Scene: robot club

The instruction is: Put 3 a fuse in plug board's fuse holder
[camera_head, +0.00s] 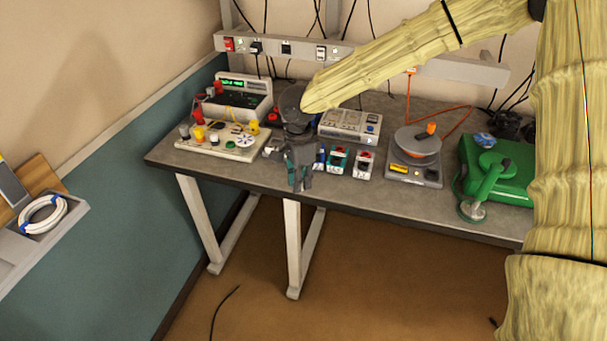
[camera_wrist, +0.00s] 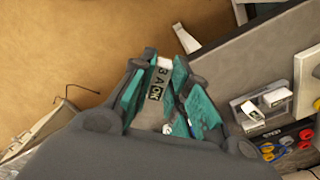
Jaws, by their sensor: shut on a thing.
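My gripper (camera_head: 300,184) hangs at the table's front edge, to the right of a cream board. In the wrist view its teal-padded fingers (camera_wrist: 163,78) are shut on a small fuse (camera_wrist: 158,82) with a white end and a label that seems to read "3 A OK". The fuse is hidden in the head view. The cream board (camera_head: 216,147) with coloured posts and a white dial lies on the table's left part and looks like the plug board. I cannot make out its fuse holder. The held fuse is apart from the board.
A grey tray (camera_wrist: 240,108) with white labelled pieces shows in the wrist view. On the table (camera_head: 270,174) stand a bench instrument (camera_head: 240,92), a grey box (camera_head: 349,125), a scale-like device (camera_head: 412,172) and a green case (camera_head: 512,172). Floor is free in front.

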